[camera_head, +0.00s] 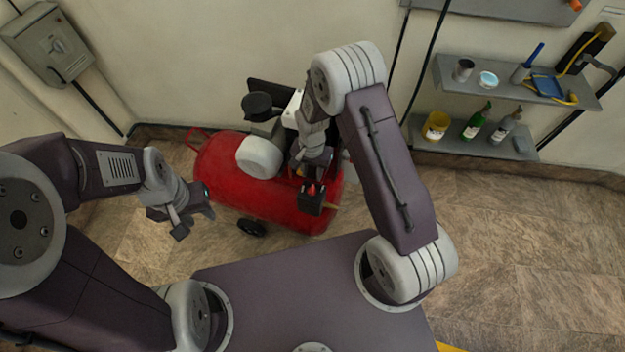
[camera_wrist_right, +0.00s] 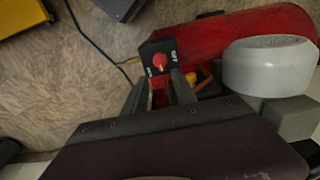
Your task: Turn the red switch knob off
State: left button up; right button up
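The red switch knob (camera_wrist_right: 159,61) sits on a small black switch box (camera_wrist_right: 148,47) with white lettering on either side of it. Which mark the knob points to is too small to tell. In the head view the knob (camera_head: 311,189) shows on top of the box (camera_head: 312,205), at the near side of the red compressor tank. My right gripper (camera_wrist_right: 162,90) has its fingers apart, with nothing between them, just short of the box and not touching the knob. In the head view it is mostly hidden by its own wrist. My left gripper (camera_head: 194,222) is open and empty, left of the tank.
The red tank (camera_head: 235,186) carries a motor and a light grey cylinder (camera_wrist_right: 268,66) beside my right gripper. A cable (camera_wrist_right: 92,40) runs from the box over the floor. Wall shelves (camera_head: 515,82) hold bottles and tools at right. A grey wall box (camera_head: 50,45) hangs at left.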

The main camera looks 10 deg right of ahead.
aim_at(312, 188)
notch_tip(312, 188, down, 9)
jog(key=shift+f+b, duration=0.1)
jog(key=shift+b, duration=0.25)
grip_shut()
